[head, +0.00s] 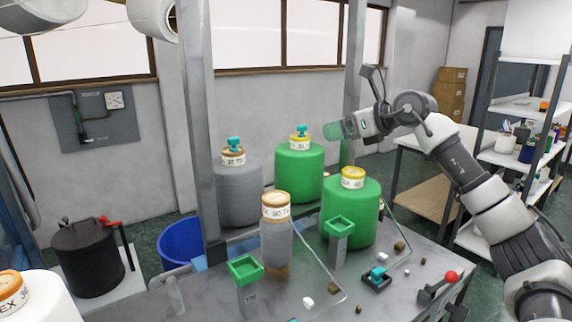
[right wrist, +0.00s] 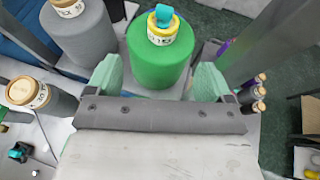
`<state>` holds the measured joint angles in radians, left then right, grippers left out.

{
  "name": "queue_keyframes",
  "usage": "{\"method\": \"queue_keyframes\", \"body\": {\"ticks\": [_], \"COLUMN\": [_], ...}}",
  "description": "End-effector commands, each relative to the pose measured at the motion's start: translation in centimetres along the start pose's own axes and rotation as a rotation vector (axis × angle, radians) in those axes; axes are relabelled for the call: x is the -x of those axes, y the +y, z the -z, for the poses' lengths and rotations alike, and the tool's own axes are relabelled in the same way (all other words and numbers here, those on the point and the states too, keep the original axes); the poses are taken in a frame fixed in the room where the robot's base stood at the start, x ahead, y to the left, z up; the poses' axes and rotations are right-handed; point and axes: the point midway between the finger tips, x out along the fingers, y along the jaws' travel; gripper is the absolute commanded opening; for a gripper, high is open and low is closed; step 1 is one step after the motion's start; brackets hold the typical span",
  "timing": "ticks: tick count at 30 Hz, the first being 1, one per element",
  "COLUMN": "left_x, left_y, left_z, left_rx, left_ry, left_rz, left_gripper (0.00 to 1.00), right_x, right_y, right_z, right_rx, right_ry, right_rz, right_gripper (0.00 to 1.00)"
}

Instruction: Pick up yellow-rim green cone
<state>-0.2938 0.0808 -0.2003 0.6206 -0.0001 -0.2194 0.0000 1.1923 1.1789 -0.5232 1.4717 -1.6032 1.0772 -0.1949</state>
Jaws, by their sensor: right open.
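Two green yarn cones with yellow rims stand upright. The rear green cone (head: 299,178) has a teal piece on top, and the front green cone (head: 350,215) has a bare yellow top. My right gripper (head: 338,129) is open and empty, above and to the right of the rear cone in the head view. In the right wrist view, a green cone (right wrist: 160,66) with a yellow rim and teal piece shows beyond and between the spread pale-green fingers of the right gripper (right wrist: 157,80). No contact shows. My left gripper is not in view.
Grey cones (head: 239,190) stand left of the green ones, one (head: 277,240) nearer the front. A metal post (head: 200,120) rises at left, another behind the cones. Green-topped posts (head: 245,270) and small parts lie on the grey table (head: 200,300). A blue bin (head: 182,245) is at left.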

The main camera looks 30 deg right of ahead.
Motion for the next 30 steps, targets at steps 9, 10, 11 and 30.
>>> {"method": "queue_keyframes", "body": {"ticks": [9, 10, 11, 30], "left_x": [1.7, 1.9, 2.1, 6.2], "left_y": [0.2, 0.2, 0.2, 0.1], "left_z": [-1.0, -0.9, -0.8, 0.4], "left_rx": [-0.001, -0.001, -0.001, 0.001], "left_ry": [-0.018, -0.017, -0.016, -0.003], "left_rz": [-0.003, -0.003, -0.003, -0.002], "left_gripper": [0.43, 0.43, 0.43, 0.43], "right_x": [-3.3, -3.7, -4.1, -10.7], "right_y": [0.1, 0.0, 0.0, -0.4], "right_z": [-0.3, -0.3, -0.3, -0.2], "right_rx": [-0.003, -0.004, -0.003, -0.001], "right_ry": [0.002, 0.002, 0.001, 0.001], "right_rz": [-0.004, -0.004, -0.004, -0.002], "right_gripper": [0.82, 0.82, 0.82, 0.82]}}
